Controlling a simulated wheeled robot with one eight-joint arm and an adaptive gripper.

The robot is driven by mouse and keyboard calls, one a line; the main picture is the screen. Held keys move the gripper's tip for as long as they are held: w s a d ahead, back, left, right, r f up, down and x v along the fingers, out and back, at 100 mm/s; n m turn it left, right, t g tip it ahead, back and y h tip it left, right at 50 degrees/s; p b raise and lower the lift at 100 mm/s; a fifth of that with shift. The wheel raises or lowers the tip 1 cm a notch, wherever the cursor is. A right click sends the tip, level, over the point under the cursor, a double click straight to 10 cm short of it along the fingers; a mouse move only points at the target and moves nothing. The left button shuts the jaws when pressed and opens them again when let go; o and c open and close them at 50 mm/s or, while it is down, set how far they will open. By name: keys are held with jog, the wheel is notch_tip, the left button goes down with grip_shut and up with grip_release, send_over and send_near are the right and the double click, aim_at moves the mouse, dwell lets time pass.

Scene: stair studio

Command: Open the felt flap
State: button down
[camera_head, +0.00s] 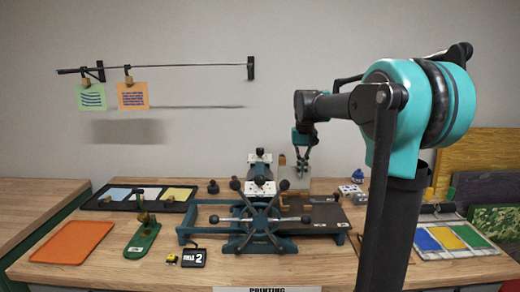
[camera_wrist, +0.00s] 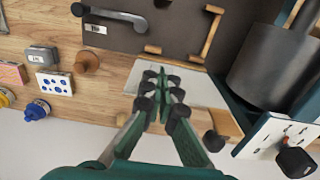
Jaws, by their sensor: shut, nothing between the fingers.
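I cannot tell for sure which thing is the felt flap. A dark grey flat panel (camera_head: 328,216) lies on the right part of the press and may be it. The panel also shows at the top of the wrist view (camera_wrist: 178,22), with a wooden bracket (camera_wrist: 207,38) on it and a dark bar handle (camera_wrist: 118,15) near its left edge. My gripper (camera_head: 301,160) is above the back of the table, over a pale plate (camera_head: 296,188). In the wrist view my gripper (camera_wrist: 166,88) is shut and empty, in front of this plate (camera_wrist: 197,88), partly hiding it.
A teal press with a spoked wheel (camera_head: 262,221) fills the table's middle. An orange tray (camera_head: 72,243), green tool (camera_head: 144,238) and dark tray (camera_head: 118,204) are left. Colour-striped board (camera_head: 445,240) is right. In the wrist view a large dark cylinder (camera_wrist: 272,70) is right.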

jog(key=shift+w, duration=0.35)
notch_tip(320, 180, up, 6)
jog(key=s, duration=0.2)
dwell(0.5)
jog(key=shift+s, duration=0.15)
